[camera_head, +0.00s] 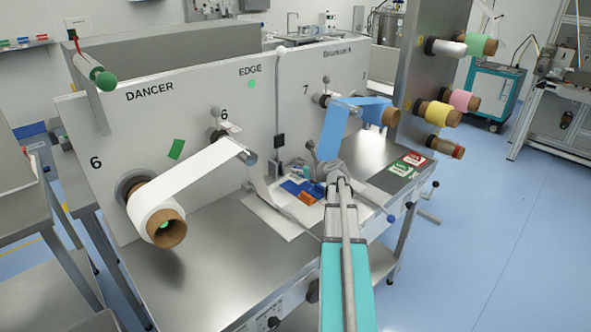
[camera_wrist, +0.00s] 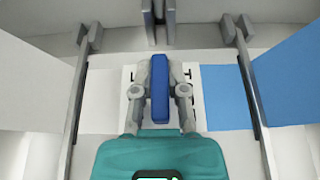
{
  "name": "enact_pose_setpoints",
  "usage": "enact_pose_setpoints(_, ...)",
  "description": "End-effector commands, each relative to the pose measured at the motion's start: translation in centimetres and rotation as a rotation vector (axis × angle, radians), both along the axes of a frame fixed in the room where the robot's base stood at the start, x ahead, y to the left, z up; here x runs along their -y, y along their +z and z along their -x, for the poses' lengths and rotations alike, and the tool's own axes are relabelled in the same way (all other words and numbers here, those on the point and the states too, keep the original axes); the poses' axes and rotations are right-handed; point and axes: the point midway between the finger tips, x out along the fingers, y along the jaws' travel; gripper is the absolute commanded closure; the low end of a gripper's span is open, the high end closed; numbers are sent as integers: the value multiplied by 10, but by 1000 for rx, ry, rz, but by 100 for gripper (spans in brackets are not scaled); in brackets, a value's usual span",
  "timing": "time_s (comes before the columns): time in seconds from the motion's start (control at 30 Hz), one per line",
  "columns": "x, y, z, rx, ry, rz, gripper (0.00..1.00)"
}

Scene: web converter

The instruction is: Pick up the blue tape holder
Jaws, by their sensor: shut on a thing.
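The blue tape holder (camera_wrist: 160,90) shows in the wrist view as a long narrow blue bar, lengthwise between the fingers. My gripper (camera_wrist: 160,75) is shut on it, one grey finger along each side. In the head view my gripper (camera_head: 331,168) is over the worktop of the web converter, near the hanging blue web. The held holder cannot be made out there, as my gripper and arm cover that spot.
A blue web (camera_head: 337,135) hangs close to my gripper. A white web (camera_head: 203,172) runs to a roll at the left. Blue and orange items (camera_head: 306,198) lie on the worktop beside my gripper. Green and red cards (camera_head: 408,164) lie to the right.

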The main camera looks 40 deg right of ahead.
Motion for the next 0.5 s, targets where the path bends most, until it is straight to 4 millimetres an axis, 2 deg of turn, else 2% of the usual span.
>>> enact_pose_setpoints(0.03, 0, 13, 7, 0, -1, -1, 100)
enact_pose_setpoints(0.33, 2, 47, 35, 0, -1, -1, 100)
enact_pose_setpoints(0.5, 4, 61, 72, 1, -3, -2, 100)
